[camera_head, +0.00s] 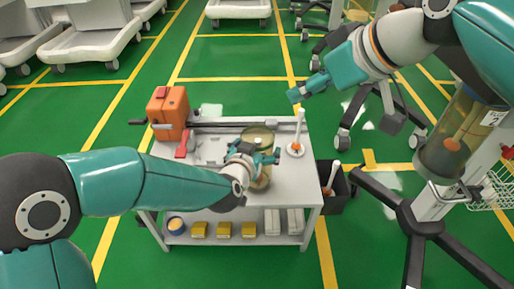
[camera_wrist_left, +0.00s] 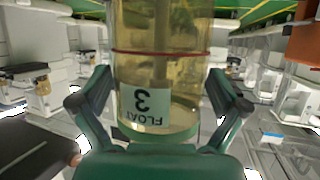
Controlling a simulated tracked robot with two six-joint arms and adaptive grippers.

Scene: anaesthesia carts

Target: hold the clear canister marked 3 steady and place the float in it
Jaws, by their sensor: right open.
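The clear canister marked 3 (camera_wrist_left: 160,75) stands on the cart top, holding yellowish liquid and a darker vertical shape; its label reads upside down in the left wrist view. It also shows in the head view (camera_head: 262,178). My left gripper (camera_head: 259,159) has its fingers on both sides of it, apparently against its wall; its fingers also show in the left wrist view (camera_wrist_left: 158,90). A float with a white stem and orange lower part (camera_head: 300,130) stands upright on a white round base (camera_head: 294,151), right of the canister. My right gripper (camera_head: 300,91) is open and empty, above and behind the float.
An orange box (camera_head: 168,108) and a red item (camera_head: 182,149) are on the cart's left (camera_head: 215,150). A black bin (camera_head: 336,205) with a similar white-stemmed item stands at right. Another canister, marked 2 (camera_head: 440,158), hangs on a stand. The lower shelf holds yellow boxes (camera_head: 223,230).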

